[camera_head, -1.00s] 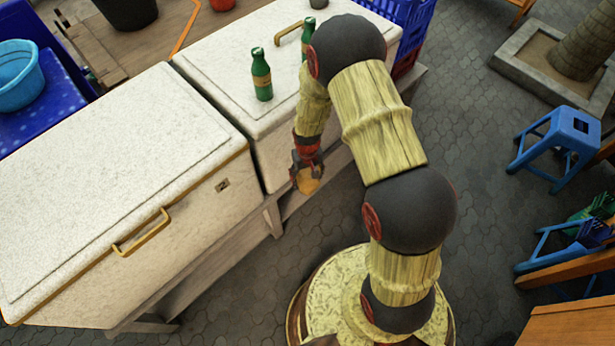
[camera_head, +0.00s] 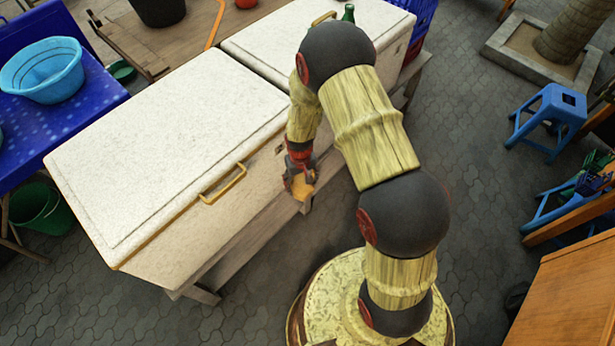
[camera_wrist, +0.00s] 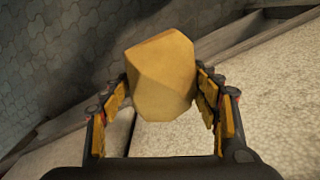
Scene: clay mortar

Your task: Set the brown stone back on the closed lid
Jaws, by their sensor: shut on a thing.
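My gripper (camera_head: 298,177) is shut on a yellowish-brown faceted stone (camera_wrist: 160,75), which sits between both fingers in the wrist view. In the head view the stone (camera_head: 302,190) hangs below my gripper, beside the front of the near white chest, lower than its top. The chest's speckled white lid (camera_head: 165,145) is closed, and its top is bare. A yellow handle (camera_head: 222,184) is on its front edge.
A second white chest (camera_head: 275,40) stands behind, with a green bottle (camera_head: 348,13) on it, partly hidden by my arm. A blue table with a blue basin (camera_head: 42,70) stands at left. A blue stool (camera_head: 550,120) stands at right. Paved floor between is clear.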

